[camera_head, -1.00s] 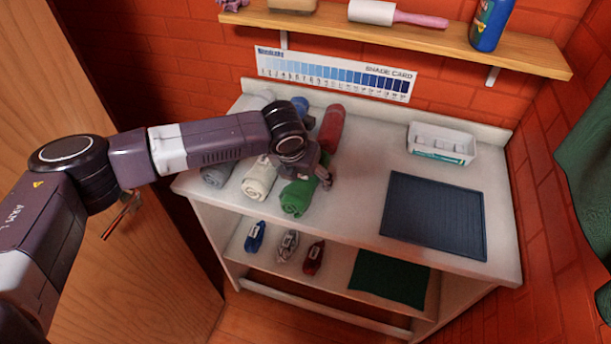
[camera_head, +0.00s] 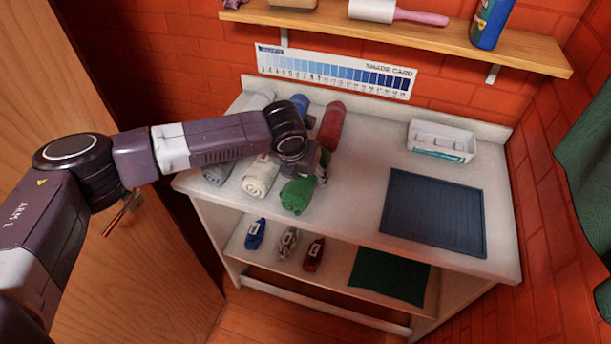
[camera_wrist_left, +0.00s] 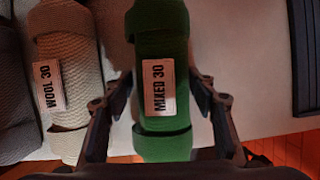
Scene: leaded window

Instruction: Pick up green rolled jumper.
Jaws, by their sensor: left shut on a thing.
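The green rolled jumper (camera_head: 297,195) lies at the front of the white table top, partly hidden behind my left gripper in the head view. Whether the jumper is clear of the table cannot be told. My right gripper is not in view.
A cream roll (camera_head: 260,178) labelled "WOOL 30" lies close left of the green one, with a grey roll (camera_head: 216,173) beyond. A red roll (camera_head: 332,127) lies behind. A dark blue mat (camera_head: 434,213) and white tray (camera_head: 441,141) are to the right. A wooden shelf (camera_head: 400,38) hangs above.

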